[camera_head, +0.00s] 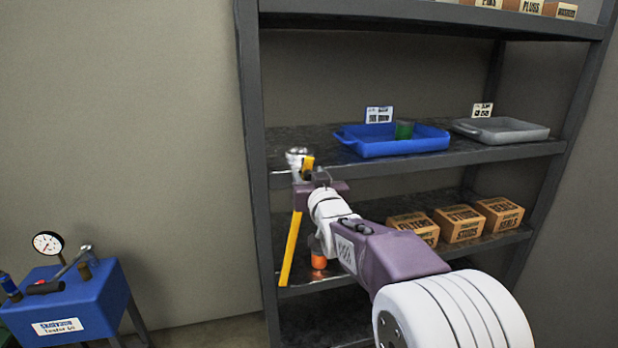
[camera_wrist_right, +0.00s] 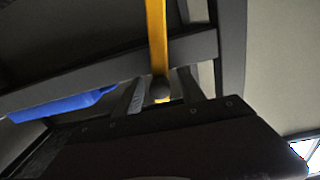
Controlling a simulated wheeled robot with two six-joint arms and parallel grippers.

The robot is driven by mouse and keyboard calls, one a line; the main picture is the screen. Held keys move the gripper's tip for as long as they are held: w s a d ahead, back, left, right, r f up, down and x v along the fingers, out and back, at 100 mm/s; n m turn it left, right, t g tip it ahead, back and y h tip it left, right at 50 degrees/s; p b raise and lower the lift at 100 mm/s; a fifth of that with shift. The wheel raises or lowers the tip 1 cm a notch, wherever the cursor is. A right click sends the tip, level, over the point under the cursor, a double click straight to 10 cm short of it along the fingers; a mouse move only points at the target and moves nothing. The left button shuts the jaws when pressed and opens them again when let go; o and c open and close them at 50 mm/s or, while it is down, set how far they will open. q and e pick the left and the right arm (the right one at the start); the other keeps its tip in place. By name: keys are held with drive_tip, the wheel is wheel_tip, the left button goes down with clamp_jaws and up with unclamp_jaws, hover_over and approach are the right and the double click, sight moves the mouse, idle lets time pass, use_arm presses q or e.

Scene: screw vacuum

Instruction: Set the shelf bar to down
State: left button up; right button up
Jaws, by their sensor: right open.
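The yellow shelf bar (camera_head: 290,250) slants nearly upright at the left front post of the shelf. Its upper end shows beside a silver fitting (camera_head: 297,155) at the middle shelf's left corner. My right gripper (camera_head: 308,176) is at the bar's upper part and hides a stretch of it. I cannot tell whether a finger touches the bar. My left gripper is not in view.
Several cardboard boxes (camera_head: 460,224) and an orange object (camera_head: 318,261) are on the shelf below. A blue bench (camera_head: 95,300) with a gauge stands at left.

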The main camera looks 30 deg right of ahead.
drive_tip(key=shift+c, duration=0.4)
clamp_jaws()
idle(1.1)
